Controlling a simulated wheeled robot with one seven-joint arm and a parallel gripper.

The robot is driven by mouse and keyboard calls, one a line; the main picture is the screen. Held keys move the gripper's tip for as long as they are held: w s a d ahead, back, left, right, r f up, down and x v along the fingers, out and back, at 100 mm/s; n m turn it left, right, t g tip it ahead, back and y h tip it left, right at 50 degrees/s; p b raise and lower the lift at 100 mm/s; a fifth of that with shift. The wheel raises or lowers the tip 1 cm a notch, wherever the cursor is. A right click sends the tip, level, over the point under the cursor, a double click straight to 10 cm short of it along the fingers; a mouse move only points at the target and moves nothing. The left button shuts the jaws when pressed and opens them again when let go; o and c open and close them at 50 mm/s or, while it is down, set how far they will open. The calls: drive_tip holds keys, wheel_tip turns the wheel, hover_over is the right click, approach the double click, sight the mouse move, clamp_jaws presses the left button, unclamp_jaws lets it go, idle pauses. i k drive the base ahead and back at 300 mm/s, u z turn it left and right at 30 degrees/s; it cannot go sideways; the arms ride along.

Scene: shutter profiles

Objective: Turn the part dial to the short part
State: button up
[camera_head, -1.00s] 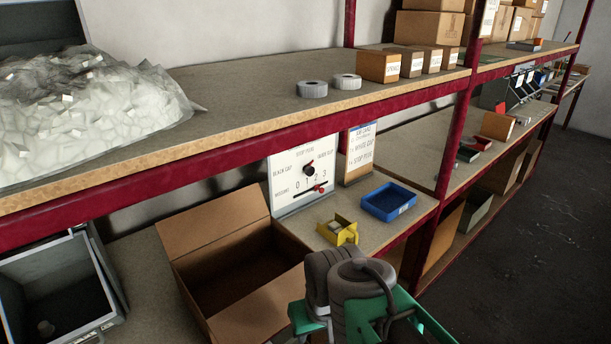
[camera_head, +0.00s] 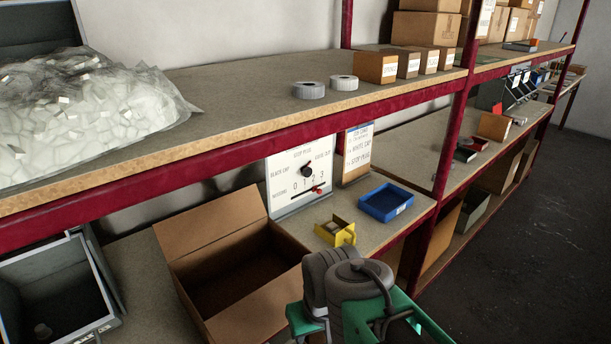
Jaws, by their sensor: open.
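A white panel (camera_head: 284,180) stands upright on the lower shelf, behind the open carton. It carries a black round dial (camera_head: 306,171) with labels around it that seem to read black cap, stop plug and white cap. The dial's pointer seems to lean up and slightly right, but it is too small to be sure. Below it are a row of numbers and a red-handled slider (camera_head: 317,190). A label card (camera_head: 356,153) stands right of the panel, listing parts in small print. My grey and green arm is at the bottom centre, well short of the panel; my gripper cannot be made out.
An open cardboard carton (camera_head: 217,297) lies in front of the panel. A yellow bin (camera_head: 336,232) and a blue tray (camera_head: 386,203) sit on the lower shelf. The red upper shelf beam (camera_head: 230,156) runs just above the panel. A grey crate (camera_head: 60,290) is at left.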

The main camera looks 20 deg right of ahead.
sight(307, 171)
drive_tip(key=k, duration=0.5)
drive_tip(key=z, duration=1.45)
drive_tip(key=i, duration=1.05)
drive_tip(key=u, duration=1.9)
drive_tip(key=i, duration=0.5)
drive_tip(key=z, duration=0.1)
